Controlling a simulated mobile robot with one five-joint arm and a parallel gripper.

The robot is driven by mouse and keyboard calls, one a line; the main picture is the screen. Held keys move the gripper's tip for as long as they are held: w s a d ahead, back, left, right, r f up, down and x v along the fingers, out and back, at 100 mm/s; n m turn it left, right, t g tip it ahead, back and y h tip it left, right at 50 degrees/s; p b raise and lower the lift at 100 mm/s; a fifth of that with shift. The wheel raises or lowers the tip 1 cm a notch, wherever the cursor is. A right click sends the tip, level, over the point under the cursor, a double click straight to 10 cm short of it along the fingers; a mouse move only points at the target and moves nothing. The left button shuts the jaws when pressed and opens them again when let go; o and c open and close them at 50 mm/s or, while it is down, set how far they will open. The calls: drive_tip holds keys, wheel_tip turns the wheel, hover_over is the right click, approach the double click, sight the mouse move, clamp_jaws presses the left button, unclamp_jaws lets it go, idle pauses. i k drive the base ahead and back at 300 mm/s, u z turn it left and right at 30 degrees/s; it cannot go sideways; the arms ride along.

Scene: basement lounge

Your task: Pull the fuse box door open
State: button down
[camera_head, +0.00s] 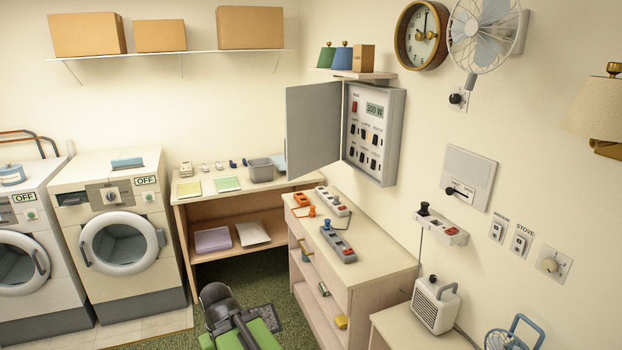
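The fuse box (381,138) is a grey box mounted on the right-hand wall. Its grey door (315,127) stands swung wide open to the left, away from the box. The panel inside is exposed, with a display reading 300 W, a red switch and several dark switches. A dark arm-like part with a rounded end, which looks like my gripper (215,296), shows low in the picture above a green surface. It is well below the fuse box and apart from the door. Its fingers cannot be made out.
Below the fuse box stands a wooden cabinet (383,257) with power strips on top. A small shelf (352,74) with lamps is just above the box. A wall fan (484,35) and clock (421,35) are to the right. Washing machines (117,227) stand at left.

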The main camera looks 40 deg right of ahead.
sight(313, 111)
drive_tip(key=z, duration=0.7)
drive_tip(key=i, duration=2.05)
drive_tip(key=u, duration=1.1)
drive_tip(key=i, duration=0.6)
drive_tip(key=k, duration=0.6)
drive_tip(key=z, duration=0.1)
